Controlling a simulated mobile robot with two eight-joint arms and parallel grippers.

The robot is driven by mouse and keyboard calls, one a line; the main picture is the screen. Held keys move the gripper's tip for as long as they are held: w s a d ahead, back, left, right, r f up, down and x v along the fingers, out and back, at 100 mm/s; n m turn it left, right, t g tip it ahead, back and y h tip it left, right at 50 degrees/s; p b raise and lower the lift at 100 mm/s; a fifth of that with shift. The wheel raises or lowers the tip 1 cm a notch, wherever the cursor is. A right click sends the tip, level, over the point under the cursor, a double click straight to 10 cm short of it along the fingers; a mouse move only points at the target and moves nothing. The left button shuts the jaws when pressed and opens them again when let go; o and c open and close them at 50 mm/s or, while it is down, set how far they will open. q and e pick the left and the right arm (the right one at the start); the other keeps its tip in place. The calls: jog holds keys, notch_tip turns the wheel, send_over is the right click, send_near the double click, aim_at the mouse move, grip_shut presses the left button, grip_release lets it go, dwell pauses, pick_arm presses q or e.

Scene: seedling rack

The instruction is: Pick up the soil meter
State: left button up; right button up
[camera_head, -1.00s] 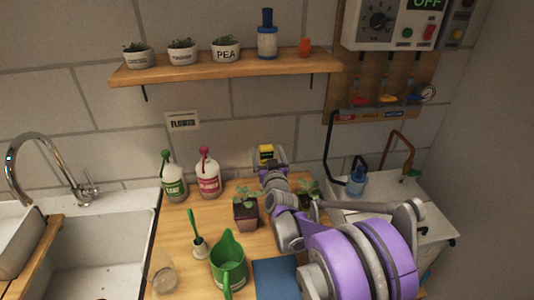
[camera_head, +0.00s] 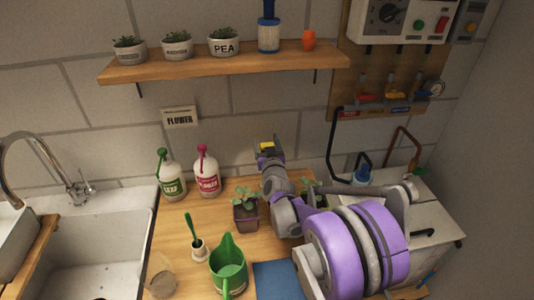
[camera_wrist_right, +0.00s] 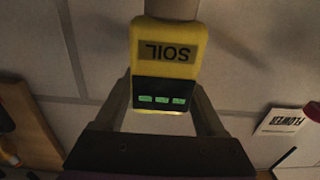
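The soil meter (camera_wrist_right: 169,42) is a yellow block with a dark "SOIL" label and green display bars. It fills the upper middle of the right wrist view, with its stem at the top edge; the stem's far end is out of view. My right gripper (camera_wrist_right: 166,84) has a finger on each side of the meter and appears shut on it. My left gripper is not in view.
Potted seedlings (camera_head: 245,214) stand on the wooden bench beside my right arm. A green watering can (camera_head: 228,268), two bottles (camera_head: 207,174) and a brush in a holder (camera_head: 198,247) are to the left. A shelf (camera_head: 210,66) hangs above; the sink (camera_head: 95,250) is at left.

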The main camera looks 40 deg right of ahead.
jog(key=shift+w+d+f, duration=0.1)
jog(key=shift+w, duration=0.05)
jog(key=c, duration=1)
jog(key=shift+c, duration=0.2)
